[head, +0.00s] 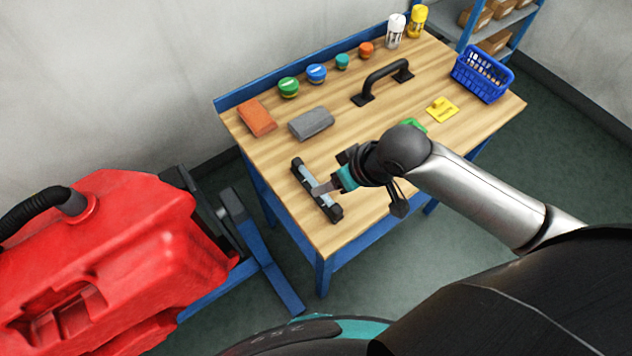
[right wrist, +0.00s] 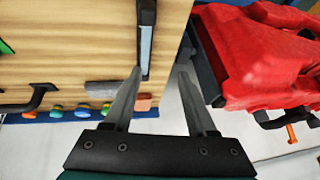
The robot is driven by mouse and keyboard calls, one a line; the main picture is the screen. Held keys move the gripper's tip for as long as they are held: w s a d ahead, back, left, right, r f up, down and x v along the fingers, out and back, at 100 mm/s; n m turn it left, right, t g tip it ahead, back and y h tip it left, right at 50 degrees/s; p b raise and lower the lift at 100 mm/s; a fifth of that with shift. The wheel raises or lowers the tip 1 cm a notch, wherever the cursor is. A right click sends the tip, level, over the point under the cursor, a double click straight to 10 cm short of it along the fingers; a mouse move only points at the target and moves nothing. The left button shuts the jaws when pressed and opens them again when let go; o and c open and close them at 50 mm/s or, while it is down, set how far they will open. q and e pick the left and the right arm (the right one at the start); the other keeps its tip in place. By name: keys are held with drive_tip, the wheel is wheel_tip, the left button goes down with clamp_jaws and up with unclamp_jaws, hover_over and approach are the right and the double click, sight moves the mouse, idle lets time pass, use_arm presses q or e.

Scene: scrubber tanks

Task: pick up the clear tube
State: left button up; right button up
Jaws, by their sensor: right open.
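The clear tube (head: 308,177), with black end pieces, lies on the wooden table near its front left edge. It also shows in the right wrist view (right wrist: 146,45), beyond my fingertips and close to the left-hand finger. My right gripper (head: 324,188) is over the tube's middle in the head view and hides part of it. In the right wrist view its two fingers (right wrist: 160,72) are apart with nothing held between them. I cannot tell whether a finger touches the tube. My left gripper is not in view.
On the workbench (head: 270,165) are a grey block (head: 311,123), an orange block (head: 257,118), a black handle (head: 383,80), several coloured caps, a yellow plate (head: 442,109) and a blue basket (head: 481,74). A red tank (head: 130,240) stands left of the bench.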

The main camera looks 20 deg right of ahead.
sight(318, 184)
drive_tip(key=w+d+r+p, duration=0.1)
drive_tip(key=d+r, duration=0.3)
drive_tip(key=shift+m+g, duration=0.3)
drive_tip(key=shift+g, duration=0.1)
drive_tip(key=b+x, duration=0.2)
drive_tip(key=x, duration=1.3)
drive_tip(key=shift+f, duration=0.25)
clamp_jaws()
